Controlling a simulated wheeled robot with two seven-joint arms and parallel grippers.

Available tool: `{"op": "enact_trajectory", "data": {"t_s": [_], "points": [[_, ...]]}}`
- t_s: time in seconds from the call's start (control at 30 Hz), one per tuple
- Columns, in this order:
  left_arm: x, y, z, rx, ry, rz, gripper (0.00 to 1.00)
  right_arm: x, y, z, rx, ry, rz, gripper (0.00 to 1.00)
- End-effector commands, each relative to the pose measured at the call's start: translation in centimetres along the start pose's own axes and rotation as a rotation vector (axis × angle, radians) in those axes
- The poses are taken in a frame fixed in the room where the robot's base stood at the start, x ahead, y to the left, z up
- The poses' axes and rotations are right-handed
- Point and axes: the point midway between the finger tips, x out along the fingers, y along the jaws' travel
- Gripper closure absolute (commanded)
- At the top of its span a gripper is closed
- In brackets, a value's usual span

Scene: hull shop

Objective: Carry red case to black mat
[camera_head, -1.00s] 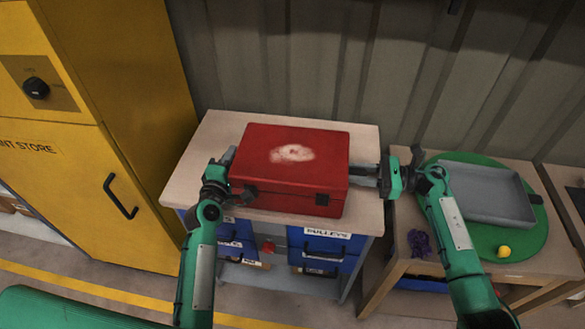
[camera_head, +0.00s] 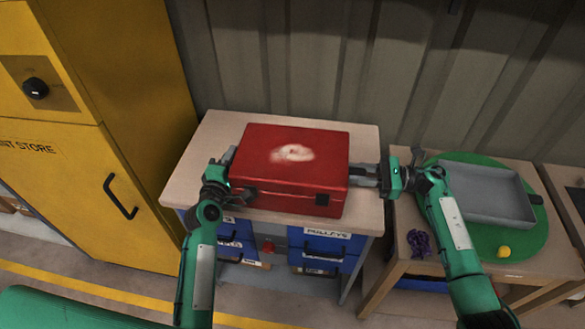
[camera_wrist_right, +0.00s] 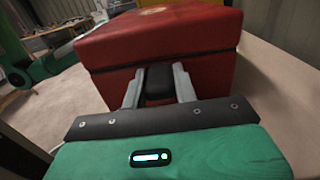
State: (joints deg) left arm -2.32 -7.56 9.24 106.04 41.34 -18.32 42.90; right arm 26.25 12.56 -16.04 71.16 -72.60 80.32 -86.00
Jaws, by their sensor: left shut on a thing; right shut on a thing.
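The red case (camera_head: 292,165) lies flat on a light wooden bench top (camera_head: 200,150), with a pale worn patch on its lid. My right gripper (camera_head: 358,175) is at its right side; in the right wrist view its two fingers are shut on the black handle (camera_wrist_right: 158,85) on the case's end. My left gripper (camera_head: 229,173) is shut at the case's left side; its grip point is mostly hidden by the wrist and the case. A dark flat thing (camera_head: 578,203), perhaps the black mat, is cut off at the right edge.
A yellow cabinet (camera_head: 75,200) stands at left. Blue drawers (camera_head: 325,245) are under the bench. A separate table at right holds a green round mat (camera_head: 520,240), a grey tray (camera_head: 485,190), a yellow ball (camera_head: 503,252) and a purple tangle (camera_head: 419,243). A ribbed wall (camera_head: 300,60) is behind.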

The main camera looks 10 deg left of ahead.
Motion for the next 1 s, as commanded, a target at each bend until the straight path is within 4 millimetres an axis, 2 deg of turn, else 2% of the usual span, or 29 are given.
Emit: {"op": "enact_trajectory", "data": {"t_s": [0.27, 0.7, 1.0], "points": [[0.0, 1.1, 0.0, 0.001, 0.000, 0.001, 1.00, -0.1, -0.1, 1.2, -0.002, -0.002, -0.001, 1.00], [0.0, 4.4, 0.0, 0.001, 0.000, 0.002, 1.00, -0.1, -0.1, 4.5, -0.003, -0.003, -0.002, 1.00], [0.0, 5.2, 0.0, 0.001, 0.000, 0.002, 1.00, -0.1, -0.1, 5.3, -0.003, -0.003, -0.002, 1.00]]}}
